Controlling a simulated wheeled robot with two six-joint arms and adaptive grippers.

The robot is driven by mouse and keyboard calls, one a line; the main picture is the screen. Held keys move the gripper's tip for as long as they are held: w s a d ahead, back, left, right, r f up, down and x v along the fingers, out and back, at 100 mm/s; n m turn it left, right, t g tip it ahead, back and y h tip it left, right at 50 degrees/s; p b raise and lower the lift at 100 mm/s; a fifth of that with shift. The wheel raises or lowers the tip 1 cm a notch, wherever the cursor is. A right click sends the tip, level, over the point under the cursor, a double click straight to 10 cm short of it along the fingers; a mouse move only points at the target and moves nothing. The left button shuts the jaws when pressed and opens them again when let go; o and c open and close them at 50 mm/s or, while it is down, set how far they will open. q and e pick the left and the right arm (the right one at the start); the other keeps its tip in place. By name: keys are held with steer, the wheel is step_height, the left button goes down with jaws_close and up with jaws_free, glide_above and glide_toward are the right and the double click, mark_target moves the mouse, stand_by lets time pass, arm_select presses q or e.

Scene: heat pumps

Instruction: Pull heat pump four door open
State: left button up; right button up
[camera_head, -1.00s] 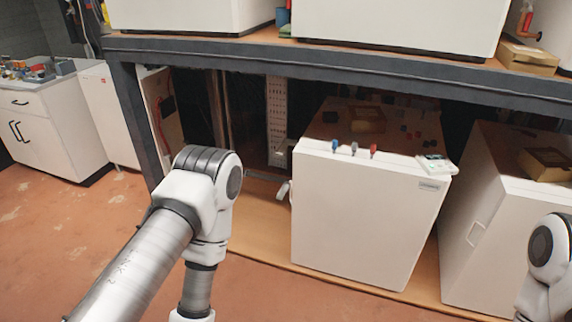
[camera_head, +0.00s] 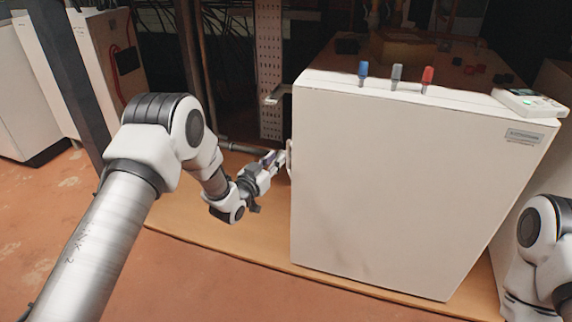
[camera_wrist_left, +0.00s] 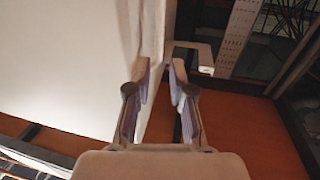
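A white heat pump cabinet (camera_head: 400,180) with a flat front door stands on the wooden lower shelf; whether it is heat pump four cannot be read. Its pale handle (camera_head: 290,158) is at the left edge of the door. My left gripper (camera_head: 277,162) is at this handle. In the left wrist view my left gripper (camera_wrist_left: 160,78) has its fingers apart, one on each side of a white upright strip at the door's edge; contact cannot be told. The door appears shut. My right arm shows at the lower right, but its gripper is out of view.
Blue, grey and red valve handles (camera_head: 396,77) and a small control unit (camera_head: 530,103) are on the cabinet top. A metal bracket (camera_head: 278,93) juts out left of the cabinet. A dark post (camera_head: 62,75) stands at left. The floor in front is clear.

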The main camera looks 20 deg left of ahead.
arm_select(q)
steer(key=b+x, duration=0.2)
steer(key=x, duration=0.4)
steer(key=shift+w, duration=0.2)
steer(key=shift+d, duration=0.15)
jaws_close()
